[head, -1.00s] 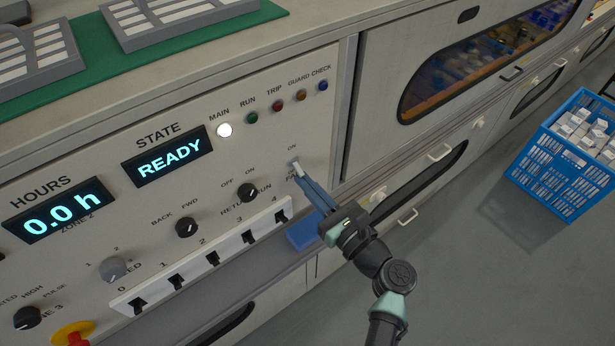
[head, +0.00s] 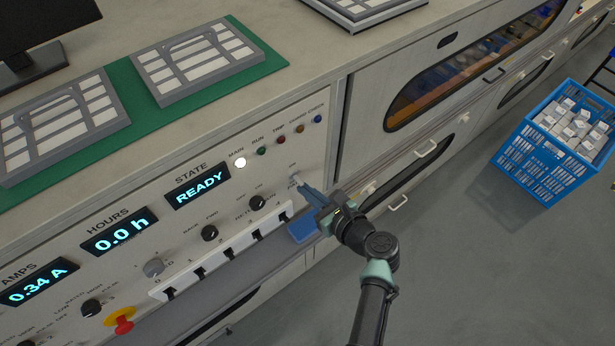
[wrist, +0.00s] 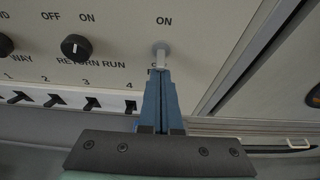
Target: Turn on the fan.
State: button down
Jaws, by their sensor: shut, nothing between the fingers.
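A small toggle switch (head: 294,179) with a light lever sits at the right end of the control panel. In the wrist view the toggle (wrist: 160,49) has "ON" printed above it, and its lever points down toward my fingers. The label below it is mostly hidden by the fingers, and no fan label is readable. My gripper (head: 303,188) is shut and empty, its blue fingertips at the lever's lower end. In the wrist view my gripper (wrist: 158,72) overlaps the lever tip; I cannot tell whether they touch.
An OFF/ON knob (head: 257,202) lies left of the toggle, above a row of black switches (head: 257,234). The state display (head: 198,184) reads READY and the MAIN lamp (head: 240,162) is lit white. A blue crate (head: 545,165) of boxes stands on the floor at right.

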aim_at(300, 180)
notch_tip(300, 180, up, 2)
jog(key=g+h+p, duration=0.1)
jog(key=g+p, duration=0.1)
jog(key=p, duration=0.5)
jog(key=shift+r+h+p, duration=0.2)
jog(key=shift+h+p, duration=0.15)
jog(key=shift+h, duration=0.05)
jog(key=shift+g+h+p, duration=0.3)
jog(key=shift+g+p, duration=0.25)
jog(key=shift+g, duration=0.05)
jog(key=shift+f, duration=0.35)
jog(key=shift+r+p, duration=0.6)
jog(key=shift+r, duration=0.2)
jog(key=shift+w+r, duration=0.1)
jog(key=shift+r, duration=0.05)
